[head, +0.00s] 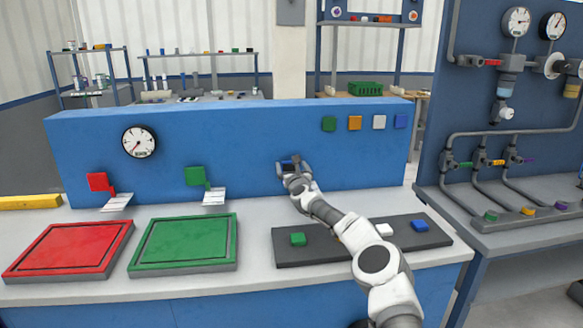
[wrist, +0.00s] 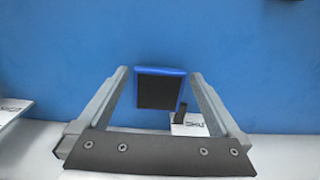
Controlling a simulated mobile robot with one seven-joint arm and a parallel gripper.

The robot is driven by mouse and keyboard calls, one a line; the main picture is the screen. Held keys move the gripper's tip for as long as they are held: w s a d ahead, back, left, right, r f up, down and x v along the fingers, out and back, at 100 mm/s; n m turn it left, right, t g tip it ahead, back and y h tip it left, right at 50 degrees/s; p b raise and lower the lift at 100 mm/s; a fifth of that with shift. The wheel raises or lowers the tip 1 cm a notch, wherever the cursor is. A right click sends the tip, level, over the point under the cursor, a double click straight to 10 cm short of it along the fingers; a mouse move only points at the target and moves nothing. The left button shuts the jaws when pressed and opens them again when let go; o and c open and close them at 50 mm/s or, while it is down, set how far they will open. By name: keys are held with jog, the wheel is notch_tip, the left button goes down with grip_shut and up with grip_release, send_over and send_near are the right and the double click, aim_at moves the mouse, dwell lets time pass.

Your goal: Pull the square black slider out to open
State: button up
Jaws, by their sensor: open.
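A square piece with a black face and a blue rim (wrist: 157,91) stands out against the blue panel in the wrist view. The fingers of my gripper (head: 294,164) are open, one on each side of the square, with gaps showing on both sides. I cannot tell how deep the square sits between them. A small dark part and a white label (wrist: 190,126) show below it at the right. In the head view my gripper is at the blue panel (head: 250,130) and mostly hides the square. No other square black slider is clear in view.
A red square (head: 98,182) and a green square (head: 195,176) with white labels are on the panel to the left. A red tray (head: 68,247) and a green tray (head: 184,243) lie on the table. A dark board (head: 320,251) with coloured blocks lies below my arm.

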jog(key=shift+w, duration=0.1)
dwell(0.3)
grip_shut()
dwell(0.4)
